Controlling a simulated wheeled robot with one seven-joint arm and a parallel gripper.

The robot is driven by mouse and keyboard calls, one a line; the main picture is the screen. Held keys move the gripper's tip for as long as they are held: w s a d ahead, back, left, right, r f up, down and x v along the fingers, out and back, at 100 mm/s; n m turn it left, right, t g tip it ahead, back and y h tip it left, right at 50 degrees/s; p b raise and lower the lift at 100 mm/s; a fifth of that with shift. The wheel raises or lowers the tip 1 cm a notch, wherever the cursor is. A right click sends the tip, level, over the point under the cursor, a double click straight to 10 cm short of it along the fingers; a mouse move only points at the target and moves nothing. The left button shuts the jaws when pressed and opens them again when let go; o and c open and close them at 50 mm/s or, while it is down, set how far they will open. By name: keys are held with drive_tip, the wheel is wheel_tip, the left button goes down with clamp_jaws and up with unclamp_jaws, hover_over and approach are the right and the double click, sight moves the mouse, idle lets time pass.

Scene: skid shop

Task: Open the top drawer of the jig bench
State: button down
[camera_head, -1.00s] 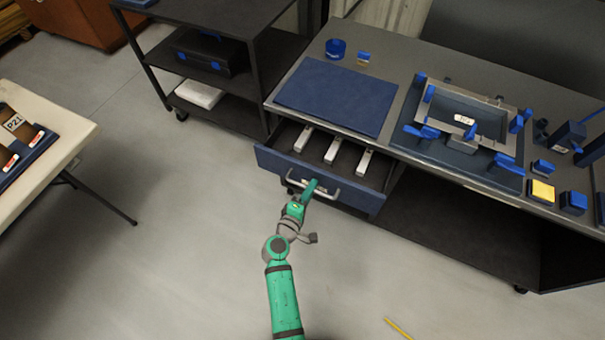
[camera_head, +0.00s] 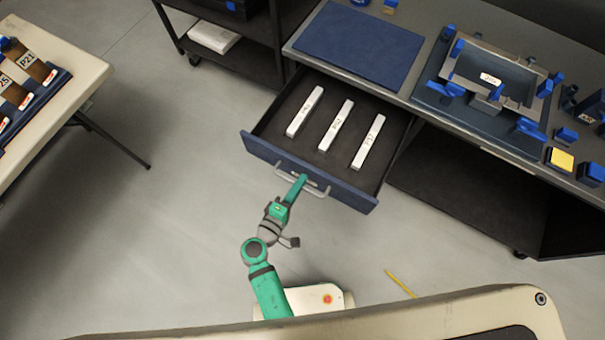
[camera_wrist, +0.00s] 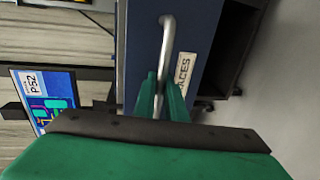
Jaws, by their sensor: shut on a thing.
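The jig bench (camera_head: 345,85) stands at the upper right in the head view. Its top drawer (camera_head: 310,170) is pulled well out, with a blue front and a dark inside holding three pale labelled bars (camera_head: 336,126). My gripper (camera_head: 298,182) is shut on the grey bar handle (camera_head: 318,190) at the middle of the drawer front. In the wrist view the green fingers (camera_wrist: 162,98) close around the handle (camera_wrist: 166,38), beside a label (camera_wrist: 184,82) reading "ACES" in its visible part. The fingertips partly hide the handle.
A blue mat (camera_head: 358,45) and a fixture (camera_head: 490,85) with blue clamps lie on the bench top. A dark shelf cart (camera_head: 262,45) stands to the left. A pale table (camera_head: 80,80) is at far left. The floor (camera_head: 180,230) between is clear, apart from a yellow strip (camera_head: 400,284).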

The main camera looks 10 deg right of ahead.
idle(0.3)
drive_tip(key=c, duration=2.1)
unclamp_jaws()
drive_tip(key=shift+s+a, duration=0.1)
drive_tip(key=shift+s, duration=0.05)
drive_tip(key=v, duration=1)
drive_tip(key=shift+s+a, duration=0.15)
drive_tip(key=shift+s, duration=0.05)
